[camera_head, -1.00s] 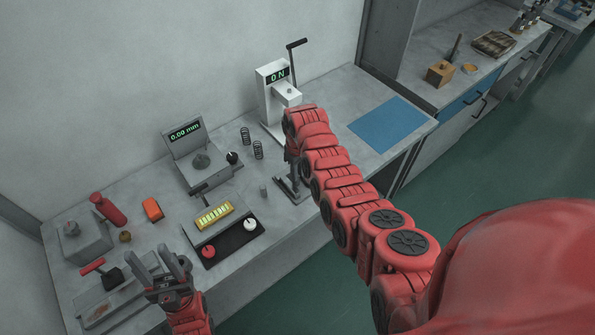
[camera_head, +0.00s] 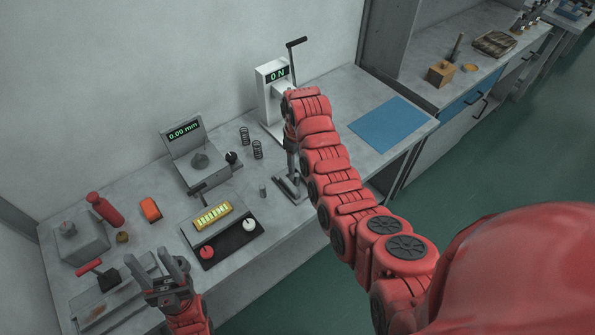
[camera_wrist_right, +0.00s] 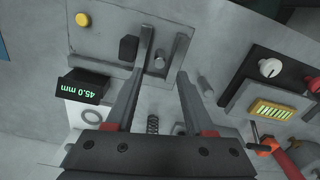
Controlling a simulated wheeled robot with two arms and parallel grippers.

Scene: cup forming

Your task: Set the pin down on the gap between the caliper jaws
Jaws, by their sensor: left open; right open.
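The caliper (camera_wrist_right: 100,42) lies in the right wrist view with its readout at 45.0 mm. Its two light grey jaws stand apart. A small grey round piece, which looks like the pin (camera_wrist_right: 160,62), is in the gap between them, seen nearly end-on. My right gripper (camera_wrist_right: 160,76) is open above it, fingers apart and holding nothing. In the head view my right arm hides most of the caliper (camera_head: 290,188) and the gap. My left gripper (camera_head: 155,263) is open and empty over the front left of the bench.
Another grey cylinder (camera_head: 263,190) stands left of the caliper, beside the black tray (camera_head: 240,238) with knobs. The white force stand (camera_head: 266,95) is close behind my right arm. The blue mat (camera_head: 387,124) is bare.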

